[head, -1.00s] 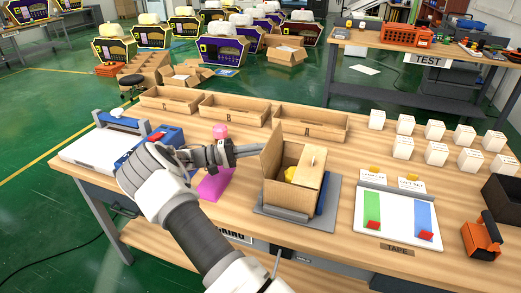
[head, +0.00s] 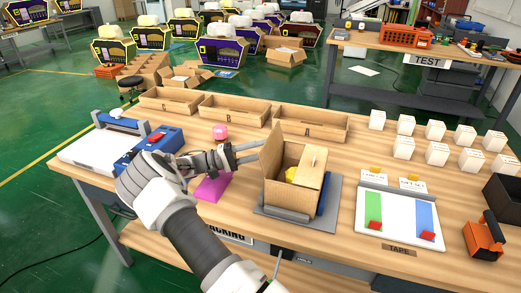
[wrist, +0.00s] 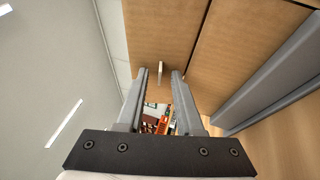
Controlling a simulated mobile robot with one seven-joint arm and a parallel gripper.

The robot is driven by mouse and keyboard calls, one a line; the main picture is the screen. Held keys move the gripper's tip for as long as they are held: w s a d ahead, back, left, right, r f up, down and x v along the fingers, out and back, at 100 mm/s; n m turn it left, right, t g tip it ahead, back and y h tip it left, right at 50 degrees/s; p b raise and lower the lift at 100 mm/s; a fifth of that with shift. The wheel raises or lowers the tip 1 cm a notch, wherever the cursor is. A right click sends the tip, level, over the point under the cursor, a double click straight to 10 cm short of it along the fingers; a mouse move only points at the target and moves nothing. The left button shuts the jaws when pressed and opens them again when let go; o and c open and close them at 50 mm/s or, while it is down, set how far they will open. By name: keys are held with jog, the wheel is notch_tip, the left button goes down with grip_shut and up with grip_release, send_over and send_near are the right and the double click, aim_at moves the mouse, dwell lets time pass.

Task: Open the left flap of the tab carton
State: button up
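The tab carton (head: 293,208) stands on a grey fixture with its top partly open and something yellow (head: 291,174) inside. Its left flap (head: 271,152) stands up, leaning slightly left. A right flap (head: 313,163) also stands up. My gripper (head: 258,152) is just left of the left flap, with two separate fingers pointing at it. In the wrist view my gripper (wrist: 164,75) is open, with a small tab (wrist: 160,70) of the cardboard showing between the fingertips. I cannot tell whether either finger touches it.
Open trays (head: 310,138) line the back. A tape board (head: 398,238) lies right of the carton, with several white boxes (head: 403,147) behind it. A blue device (head: 150,140) is at left.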

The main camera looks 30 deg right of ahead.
jog(key=shift+a, duration=0.1)
jog(key=v, duration=1.2)
jog(key=shift+b, duration=0.4)
jog(key=s+d+r+n+t+y+p, duration=0.1)
jog(key=s+d+r+t+y+p, duration=0.3)
jog(key=s+r+y, duration=0.75)
jog(key=s+a+r+n+t+y+p, duration=0.1)
jog(key=s+a+r+t+y+p, duration=0.2)
jog(key=s+a+r+t, duration=0.2)
jog(key=s+a+r+n+t+y+p, duration=0.2)
jog(key=s+a+r+t, duration=0.4)
jog(key=s+a, duration=0.6)
jog(key=s+r+y+p, duration=0.1)
jog(key=s+r, duration=0.1)
jog(key=s, duration=0.1)
jog(key=shift+r+n+t+y+p, duration=0.3)
jog(key=shift+y, duration=0.05)
